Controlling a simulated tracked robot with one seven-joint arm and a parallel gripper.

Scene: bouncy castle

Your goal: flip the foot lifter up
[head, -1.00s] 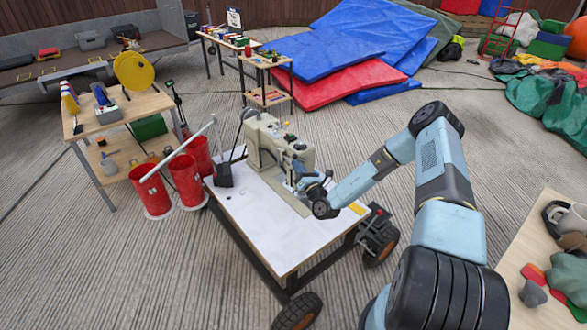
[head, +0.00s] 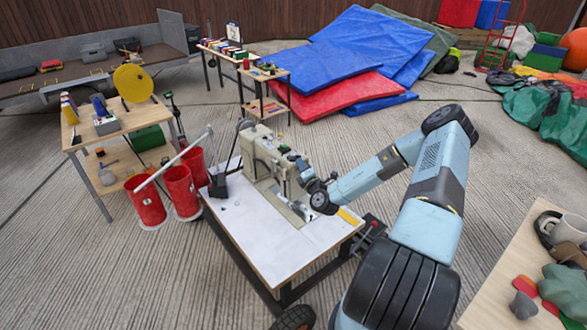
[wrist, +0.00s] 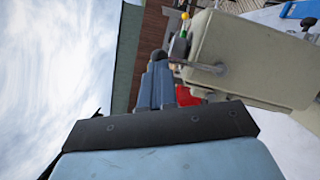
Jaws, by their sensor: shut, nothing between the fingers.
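A beige sewing machine (head: 262,152) stands on a white-topped wheeled table (head: 250,225); its head fills the upper right of the wrist view (wrist: 255,55). A thin metal lever (wrist: 200,66), which looks like the foot lifter, sticks out of the head towards the left. My gripper (wrist: 160,58) is shut and empty, its blue-grey fingers beside the lever's free end. I cannot tell whether they touch it. In the head view my gripper (head: 294,161) is at the right end of the machine head, and the lever cannot be made out there.
Red buckets (head: 181,190) with a pale pole stand left of the table. A wooden bench (head: 118,125) with a yellow disc is behind them. Another wooden table (head: 490,305) with loose items is at the right front. Blue and red mats (head: 340,85) lie at the back.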

